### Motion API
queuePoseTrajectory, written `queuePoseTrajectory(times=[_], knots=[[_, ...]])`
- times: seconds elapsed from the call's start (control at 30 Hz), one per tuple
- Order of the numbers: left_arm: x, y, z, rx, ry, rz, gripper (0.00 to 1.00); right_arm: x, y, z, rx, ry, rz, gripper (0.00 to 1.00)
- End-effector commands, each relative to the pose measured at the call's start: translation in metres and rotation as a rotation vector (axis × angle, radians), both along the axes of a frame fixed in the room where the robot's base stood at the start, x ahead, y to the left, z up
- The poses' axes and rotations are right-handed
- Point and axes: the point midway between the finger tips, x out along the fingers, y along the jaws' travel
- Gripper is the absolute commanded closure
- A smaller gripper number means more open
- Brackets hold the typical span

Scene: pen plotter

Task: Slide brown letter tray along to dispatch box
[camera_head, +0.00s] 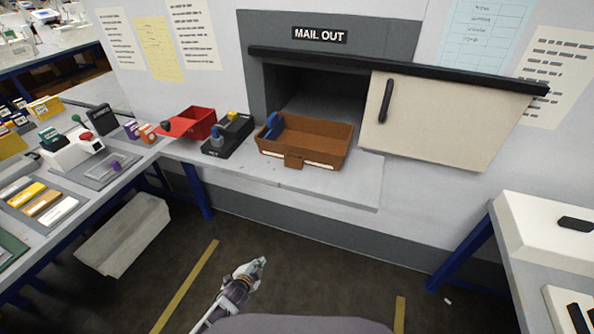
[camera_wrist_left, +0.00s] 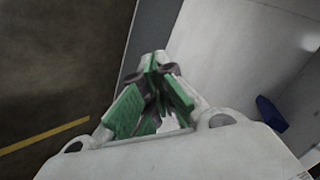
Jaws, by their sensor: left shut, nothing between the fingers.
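The brown letter tray (camera_head: 333,143) sits on the pale ledge in front of the dark mail-out opening (camera_head: 318,95), under a "MAIL OUT" sign. It has a front tab and a blue item stands inside its left end. No box labelled dispatch can be read. My left gripper (camera_head: 260,263) is low over the floor, in front of and below the ledge, well apart from the tray. In the left wrist view its green-padded fingers (camera_wrist_left: 155,64) are together with nothing held. The tray cannot be made out in that view. My right gripper is not in view.
A cream door (camera_head: 440,120) with a black handle stands right of the opening. A black holder (camera_head: 228,135) and a red bin (camera_head: 190,124) stand left of the tray. The ledge (camera_head: 358,185) is clear at front right. Side tables flank an open floor.

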Motion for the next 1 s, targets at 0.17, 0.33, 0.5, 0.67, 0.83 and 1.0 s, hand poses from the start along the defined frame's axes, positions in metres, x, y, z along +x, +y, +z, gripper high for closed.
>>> queuePoseTrajectory(times=[0.17,0.33,0.5,0.67,0.83,1.0], knots=[[0.039,-0.024,0.067,0.077,-0.159,-0.098,1.00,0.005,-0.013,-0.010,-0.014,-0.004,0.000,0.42],[0.062,-0.047,0.134,0.155,-0.309,-0.178,1.00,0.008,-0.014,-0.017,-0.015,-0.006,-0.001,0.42],[0.075,-0.069,0.203,0.234,-0.462,-0.243,1.00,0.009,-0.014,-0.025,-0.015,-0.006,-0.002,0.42],[0.078,-0.087,0.265,0.305,-0.600,-0.288,1.00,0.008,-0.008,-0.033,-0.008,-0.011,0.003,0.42],[0.075,-0.098,0.311,0.360,-0.699,-0.312,1.00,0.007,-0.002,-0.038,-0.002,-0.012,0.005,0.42],[0.073,-0.102,0.327,0.379,-0.734,-0.318,1.00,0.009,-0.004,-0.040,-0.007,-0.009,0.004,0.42]])
